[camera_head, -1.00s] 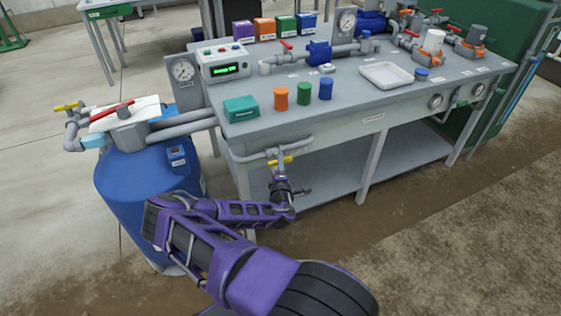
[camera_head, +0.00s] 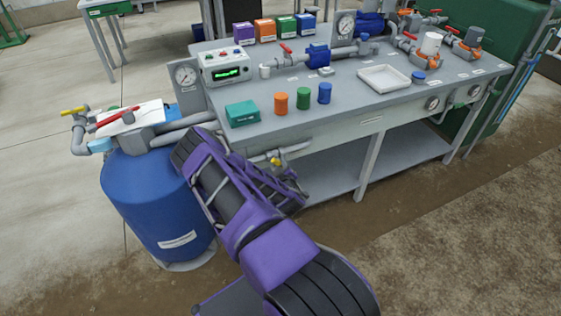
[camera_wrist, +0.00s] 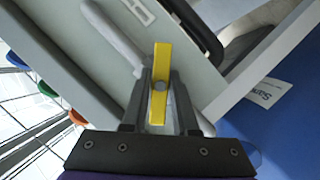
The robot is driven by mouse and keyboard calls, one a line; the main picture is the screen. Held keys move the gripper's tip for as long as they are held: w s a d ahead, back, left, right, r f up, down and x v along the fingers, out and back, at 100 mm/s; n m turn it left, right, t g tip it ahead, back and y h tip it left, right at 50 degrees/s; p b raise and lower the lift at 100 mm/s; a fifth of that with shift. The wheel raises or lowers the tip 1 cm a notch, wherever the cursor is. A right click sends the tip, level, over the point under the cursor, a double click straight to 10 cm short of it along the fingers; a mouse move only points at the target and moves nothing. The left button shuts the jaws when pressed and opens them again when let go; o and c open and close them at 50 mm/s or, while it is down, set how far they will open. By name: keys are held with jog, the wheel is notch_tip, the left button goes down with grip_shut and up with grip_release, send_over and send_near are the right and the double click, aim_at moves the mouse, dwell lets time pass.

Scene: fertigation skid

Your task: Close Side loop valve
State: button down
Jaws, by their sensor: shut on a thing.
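A yellow lever handle (camera_head: 276,161) sits on a grey pipe at the front left of the bench, just below the tabletop edge. I take it as the side loop valve, but no label on it is readable. In the wrist view the handle (camera_wrist: 160,70) runs lengthwise between my gripper's fingers (camera_wrist: 160,100), with its pivot bolt showing. My gripper is shut on this handle. In the head view my purple arm covers most of the gripper and the valve body. The grey pipe (camera_wrist: 112,35) runs off to the upper left in the wrist view.
A blue tank (camera_head: 150,200) stands left of my arm, with another yellow handle (camera_head: 73,111) and a red handle (camera_head: 118,117) on top. The grey bench (camera_head: 330,120) holds jars, a teal box (camera_head: 242,113) and a white tray (camera_head: 384,78). Floor at the right is clear.

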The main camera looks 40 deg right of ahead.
jog(key=m+y, duration=0.2)
jog(key=m, duration=0.1)
jog(key=shift+d+p, duration=0.1)
jog(key=shift+p, duration=0.25)
jog(key=shift+m+y, duration=0.9)
jog(key=shift+m, duration=0.3)
jog(key=c, duration=0.8)
grip_release()
jog(key=shift+o, duration=0.2)
jog(key=v, duration=1.7)
jog(key=shift+s+p, duration=0.35)
jog(key=shift+p, duration=0.1)
jog(key=shift+w, duration=0.1)
